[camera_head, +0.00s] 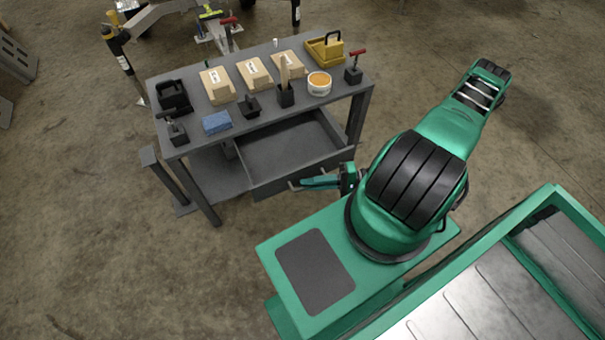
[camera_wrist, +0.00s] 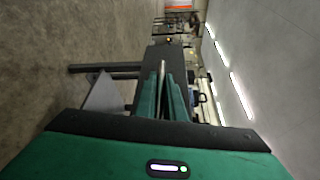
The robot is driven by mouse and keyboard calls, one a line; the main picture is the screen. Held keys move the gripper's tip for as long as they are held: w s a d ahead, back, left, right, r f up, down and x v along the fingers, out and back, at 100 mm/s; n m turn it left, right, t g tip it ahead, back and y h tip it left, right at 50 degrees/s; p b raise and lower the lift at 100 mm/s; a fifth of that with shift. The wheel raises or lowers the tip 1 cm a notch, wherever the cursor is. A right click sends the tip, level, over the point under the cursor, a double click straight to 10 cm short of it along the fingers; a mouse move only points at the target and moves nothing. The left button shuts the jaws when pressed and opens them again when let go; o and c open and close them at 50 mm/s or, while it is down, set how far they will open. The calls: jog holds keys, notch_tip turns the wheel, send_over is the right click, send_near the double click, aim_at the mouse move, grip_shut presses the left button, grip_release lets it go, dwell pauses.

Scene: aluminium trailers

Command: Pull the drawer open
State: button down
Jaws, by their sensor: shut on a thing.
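A dark grey metal drawer (camera_head: 290,145) sits under the top of a grey work table. In the head view it stands out from the table front, and its empty inside shows. My gripper (camera_head: 297,184) is at the drawer's front, at its handle (camera_head: 293,186). The green fingers are shut on the handle; their tips partly hide it. In the wrist view my gripper (camera_wrist: 162,68) shows with its fingers close together, pointing at the table; the handle is hard to make out there.
The table top (camera_head: 190,98) holds cardboard boxes (camera_head: 255,73), an orange-filled tub (camera_head: 319,83), a blue block (camera_head: 216,122), a yellow case (camera_head: 325,48) and several black holders. My green base and arm fill the right.

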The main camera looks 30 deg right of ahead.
jog(key=shift+s+d+f, duration=0.1)
jog(key=shift+s, duration=0.15)
jog(key=c, duration=1.8)
grip_release()
jog(key=shift+c, duration=0.2)
